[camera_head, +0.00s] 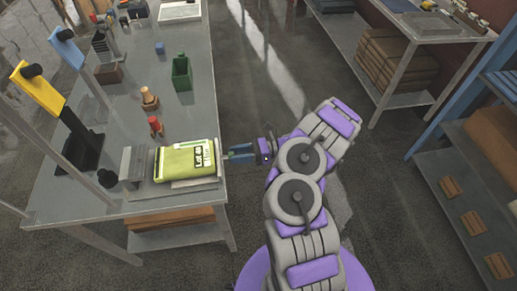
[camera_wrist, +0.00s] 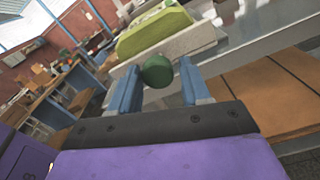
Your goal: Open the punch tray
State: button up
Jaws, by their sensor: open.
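The punch tray (camera_head: 190,186) is a grey plate on a grey device at the bench's near right corner, with a yellow-green bag (camera_head: 187,160) lying on it. In the wrist view the bag (camera_wrist: 154,32) and the pale grey edge of the tray or its base (camera_wrist: 170,49) show ahead. A round green knob (camera_wrist: 157,71) sits in front of that edge. My gripper (camera_head: 238,153) is beside the bench edge, right of the tray. In the wrist view its two blue fingers (camera_wrist: 159,76) are open, one on each side of the knob, with visible gaps. How the knob joins the tray is hidden.
The metal bench (camera_head: 130,130) carries a yellow stand (camera_head: 40,88), a red-topped bottle (camera_head: 155,126), a wooden figure-like piece (camera_head: 149,99) and a green box (camera_head: 181,75). Open floor lies right of the bench; shelves (camera_head: 470,150) stand at far right.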

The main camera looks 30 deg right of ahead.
jog(key=v, duration=1.6)
jog(key=shift+d+p, duration=0.3)
jog(key=shift+p, duration=0.15)
